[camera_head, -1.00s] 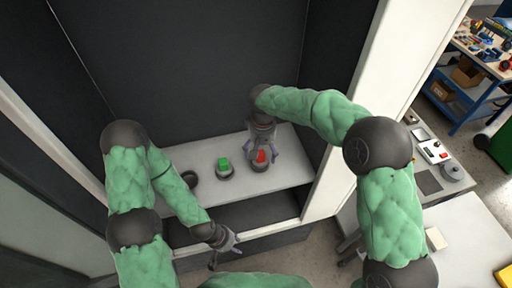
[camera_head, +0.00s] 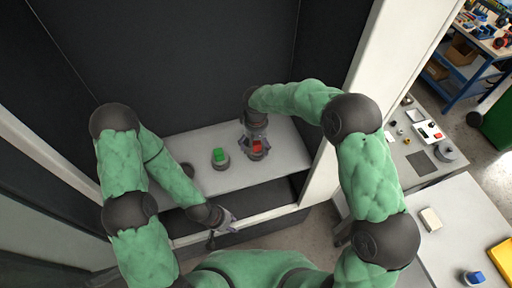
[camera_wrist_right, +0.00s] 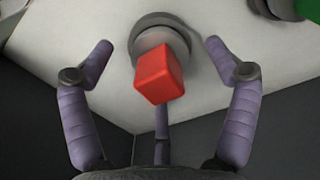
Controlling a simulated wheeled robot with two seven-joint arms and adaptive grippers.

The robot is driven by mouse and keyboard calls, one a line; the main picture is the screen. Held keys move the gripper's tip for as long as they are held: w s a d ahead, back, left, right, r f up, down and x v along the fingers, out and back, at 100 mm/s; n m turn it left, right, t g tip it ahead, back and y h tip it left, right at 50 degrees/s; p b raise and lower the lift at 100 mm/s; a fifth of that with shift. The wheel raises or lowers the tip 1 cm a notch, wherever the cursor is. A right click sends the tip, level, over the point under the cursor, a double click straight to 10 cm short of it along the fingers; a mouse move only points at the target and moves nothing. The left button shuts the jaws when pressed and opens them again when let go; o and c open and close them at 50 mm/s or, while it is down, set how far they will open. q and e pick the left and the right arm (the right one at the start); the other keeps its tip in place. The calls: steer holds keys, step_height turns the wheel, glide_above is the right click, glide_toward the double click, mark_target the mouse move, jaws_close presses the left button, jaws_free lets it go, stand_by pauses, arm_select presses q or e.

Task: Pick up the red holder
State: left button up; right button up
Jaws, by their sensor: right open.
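The red holder (camera_head: 257,146) stands on the white shelf (camera_head: 275,169) inside the dark cabinet. In the right wrist view it is a red block (camera_wrist_right: 158,75) on a round grey base (camera_wrist_right: 160,36). My right gripper (camera_head: 255,148) is open at the holder. In the right wrist view its spread fingers (camera_wrist_right: 158,60) stand on both sides of the red block, with gaps on each side. My left gripper (camera_head: 222,226) hangs low at the shelf's front edge, away from the holder; its fingers look spread, with nothing between them.
A green holder (camera_head: 219,156) on a round base stands left of the red one. A dark round spot (camera_head: 186,171) is farther left on the shelf. A white cabinet post (camera_head: 342,130) stands right of my right gripper. A bench with a control box (camera_head: 430,132) is outside at right.

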steer(key=shift+w+f, duration=0.1)
steer(key=shift+f, duration=1.2)
steer(key=c, duration=1.7)
steer(key=shift+r, duration=0.15)
steer(key=shift+c, duration=0.4)
